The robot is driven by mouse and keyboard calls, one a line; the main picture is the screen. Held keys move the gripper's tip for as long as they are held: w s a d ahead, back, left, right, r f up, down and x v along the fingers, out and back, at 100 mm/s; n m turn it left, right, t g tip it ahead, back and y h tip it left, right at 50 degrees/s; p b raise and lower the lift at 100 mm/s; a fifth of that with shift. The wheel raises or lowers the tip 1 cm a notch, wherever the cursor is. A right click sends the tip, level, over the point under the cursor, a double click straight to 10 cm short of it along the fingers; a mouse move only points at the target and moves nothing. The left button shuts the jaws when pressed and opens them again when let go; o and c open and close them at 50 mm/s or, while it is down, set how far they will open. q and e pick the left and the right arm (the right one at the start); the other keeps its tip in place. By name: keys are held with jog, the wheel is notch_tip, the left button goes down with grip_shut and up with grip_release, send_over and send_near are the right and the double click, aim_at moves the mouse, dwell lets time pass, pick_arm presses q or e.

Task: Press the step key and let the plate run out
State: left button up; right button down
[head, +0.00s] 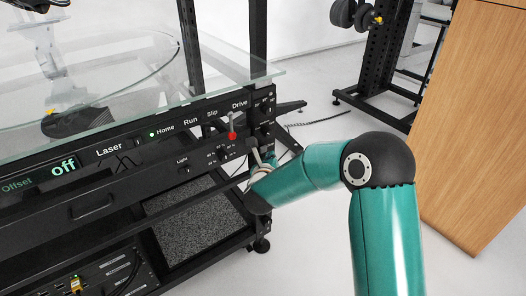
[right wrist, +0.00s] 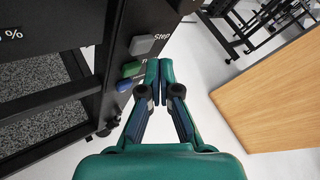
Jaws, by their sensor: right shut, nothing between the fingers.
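The grey step key (right wrist: 143,44), with the word Step beside it, is on the dark end panel in the right wrist view. My right gripper (right wrist: 160,68) is shut and empty. Its fingertips are just right of and below the step key in that picture; I cannot tell whether they touch anything. In the head view my right gripper (head: 258,162) is at the right end of the console, partly hidden. A clear glass plate (head: 105,75) with a curved edge line lies above the console; whether it turns cannot be told. My left gripper is not identifiable.
A green key (right wrist: 131,69) and a blue key (right wrist: 124,85) are close beside the fingertips. The console front (head: 110,155) has a red-tipped lever (head: 232,134) near the gripper. A wooden panel (head: 478,130) stands at the right. Open floor lies between.

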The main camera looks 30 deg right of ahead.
jog(key=shift+w, duration=0.15)
jog(key=shift+w+b, duration=0.3)
